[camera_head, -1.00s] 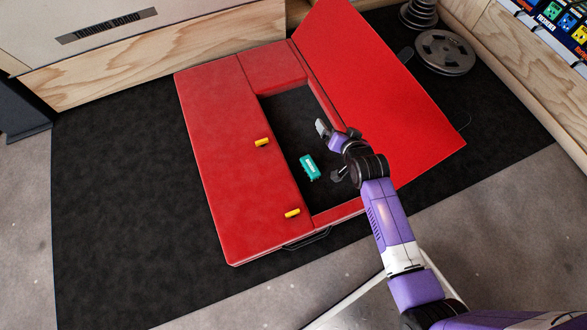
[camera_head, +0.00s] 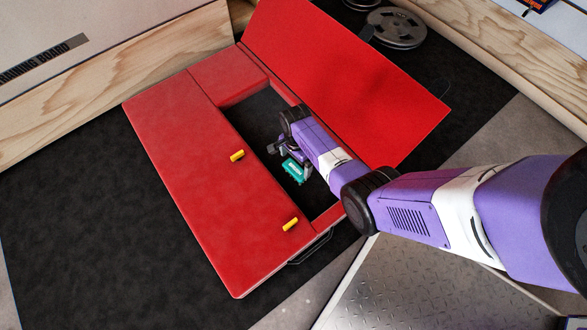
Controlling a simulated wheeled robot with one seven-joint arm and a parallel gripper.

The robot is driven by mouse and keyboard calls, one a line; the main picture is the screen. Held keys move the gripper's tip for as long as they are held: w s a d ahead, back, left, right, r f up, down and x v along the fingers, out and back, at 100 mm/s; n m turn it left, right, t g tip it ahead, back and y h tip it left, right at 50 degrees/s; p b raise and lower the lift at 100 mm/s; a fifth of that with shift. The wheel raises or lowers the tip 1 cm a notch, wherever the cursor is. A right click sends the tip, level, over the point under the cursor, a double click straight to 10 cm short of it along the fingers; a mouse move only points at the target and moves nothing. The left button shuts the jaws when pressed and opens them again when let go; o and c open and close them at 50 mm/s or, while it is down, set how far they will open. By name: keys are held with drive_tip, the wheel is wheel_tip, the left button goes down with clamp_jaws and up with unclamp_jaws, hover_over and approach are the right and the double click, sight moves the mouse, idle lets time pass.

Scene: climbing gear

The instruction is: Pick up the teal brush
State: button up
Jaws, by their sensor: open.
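The teal brush (camera_head: 292,173) lies on the dark floor of the recess in the red crash pad (camera_head: 175,140), near the recess's left edge. It has a pale patch on its top. My gripper (camera_head: 289,159) is inside the recess, just above or at the brush in the picture. Its jaws are open, with one finger to the upper left of the brush and the other to its right. I cannot tell whether a finger touches the brush. My wrist hides part of the recess behind it.
A red flap (camera_head: 345,75) stands open along the recess's right side, close to my arm. Two yellow holds or tabs, one upper (camera_head: 237,156) and one lower (camera_head: 290,224), sit on the left panel. Weight plates (camera_head: 396,28) lie at the upper right.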

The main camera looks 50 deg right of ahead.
sight(295, 169)
drive_tip(key=shift+f+b, duration=2.25)
drive_tip(key=shift+f, duration=0.85)
drive_tip(key=c, duration=1.1)
drive_tip(key=shift+r, duration=0.1)
wheel_tip(295, 169, up, 20)
drive_tip(key=p, duration=1.2)
